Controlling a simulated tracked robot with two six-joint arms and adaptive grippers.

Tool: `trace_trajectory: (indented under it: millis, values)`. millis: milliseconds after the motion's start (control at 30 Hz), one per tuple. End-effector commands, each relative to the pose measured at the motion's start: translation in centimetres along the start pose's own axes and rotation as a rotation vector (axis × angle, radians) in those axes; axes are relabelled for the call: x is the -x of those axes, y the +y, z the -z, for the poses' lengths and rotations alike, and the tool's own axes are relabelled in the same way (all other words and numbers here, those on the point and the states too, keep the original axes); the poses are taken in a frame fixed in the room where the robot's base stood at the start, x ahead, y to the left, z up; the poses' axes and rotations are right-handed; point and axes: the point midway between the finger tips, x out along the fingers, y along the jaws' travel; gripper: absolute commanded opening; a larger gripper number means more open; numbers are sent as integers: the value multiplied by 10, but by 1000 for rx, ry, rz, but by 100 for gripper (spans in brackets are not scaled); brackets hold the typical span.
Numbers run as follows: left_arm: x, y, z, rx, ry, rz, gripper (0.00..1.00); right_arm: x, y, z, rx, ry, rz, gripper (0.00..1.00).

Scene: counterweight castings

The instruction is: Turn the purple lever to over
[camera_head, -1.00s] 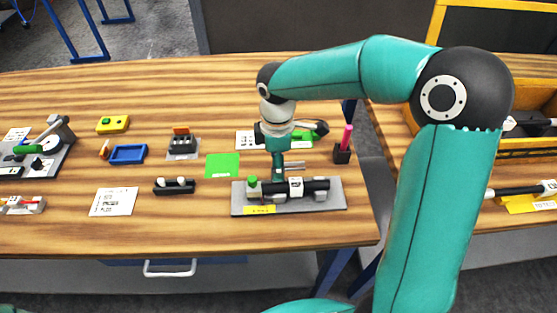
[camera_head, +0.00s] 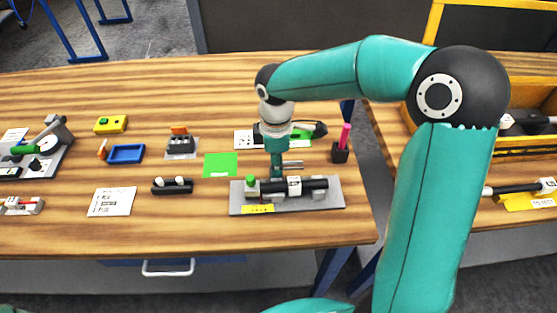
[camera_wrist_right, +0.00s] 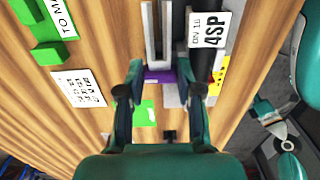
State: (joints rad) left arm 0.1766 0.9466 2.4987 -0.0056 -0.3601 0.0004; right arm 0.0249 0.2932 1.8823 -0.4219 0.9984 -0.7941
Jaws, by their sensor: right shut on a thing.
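The purple lever (camera_wrist_right: 160,76) shows as a small purple block between the fingertips in the right wrist view. My right gripper (camera_wrist_right: 160,70) is shut on it, with a finger on each side. In the head view my right gripper (camera_head: 277,178) points down at the back edge of the grey plate (camera_head: 330,203) and hides the lever. A black valve body (camera_head: 312,184) with a white label lies along this plate. Two silver rods (camera_wrist_right: 157,30) run beside the body. My left gripper is out of view.
A green square (camera_head: 220,165) and a black block with pale knobs (camera_head: 172,186) lie left of the plate. A pink-handled tool (camera_head: 345,135) stands in a black holder to the right. A green-and-black part (camera_head: 302,134) lies behind my gripper.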

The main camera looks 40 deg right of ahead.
Motion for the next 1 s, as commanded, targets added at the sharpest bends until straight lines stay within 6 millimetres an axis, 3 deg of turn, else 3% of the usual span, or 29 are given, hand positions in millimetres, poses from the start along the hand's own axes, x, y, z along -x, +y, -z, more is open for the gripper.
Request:
trace_trajectory:
  millis: [367,1000]
  values:
    - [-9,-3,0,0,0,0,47,-2,-2,1,-189,0,5,0]
    - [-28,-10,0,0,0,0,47,-2,-2,1,-787,1,6,0]
